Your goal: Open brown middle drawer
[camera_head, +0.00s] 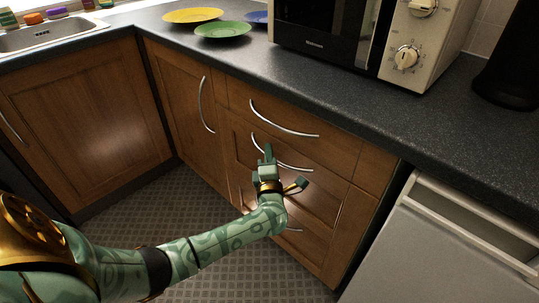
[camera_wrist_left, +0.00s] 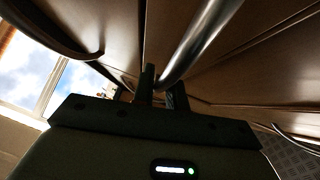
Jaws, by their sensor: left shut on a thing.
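The brown middle drawer (camera_head: 326,184) is in the wooden cabinet under the counter, below the top drawer and above a lower one. Its front looks about flush with the others. Its curved silver handle (camera_head: 294,167) shows to the right of my left gripper (camera_head: 268,154), which is at the handle's left-middle part. In the left wrist view, the handle (camera_wrist_left: 198,42) runs down to the two dark fingers of my left gripper (camera_wrist_left: 160,92), which are shut on it. The exact contact is dark and partly hidden. My right gripper is not in view.
The top drawer handle (camera_head: 283,124) is just above. A cabinet door (camera_head: 183,90) with an upright handle is to the left. A white appliance (camera_head: 430,250) stands at the right. The counter (camera_head: 300,75) holds a microwave (camera_head: 330,30) and plates. Tiled floor (camera_head: 190,205) lies below.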

